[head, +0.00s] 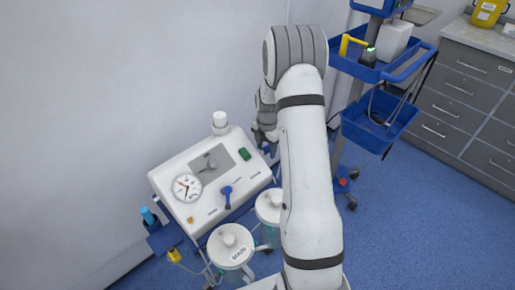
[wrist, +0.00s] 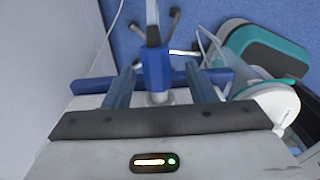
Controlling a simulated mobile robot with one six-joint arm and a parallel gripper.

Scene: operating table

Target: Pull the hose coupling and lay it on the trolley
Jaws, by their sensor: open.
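My gripper (wrist: 159,88) is open in the wrist view, with one blue-grey finger on each side of a blue cylindrical piece (wrist: 157,69), which looks like the hose coupling. It sits upright on a pale stub (wrist: 158,98). I see gaps between it and both fingers. In the head view my gripper (head: 264,135) is at the right rear edge of the white suction unit (head: 205,195). A small blue part (head: 267,150) shows just below it. The wheeled trolley with blue trays (head: 375,124) stands to the right, partly behind my arm.
The upper tray (head: 345,62) holds a yellow-handled item (head: 350,42) and a white box (head: 393,40). Lidded jars (head: 230,245) stand at the unit's front. A wall lies close on the left. Grey drawers (head: 465,100) stand at right. Blue floor is open at lower right.

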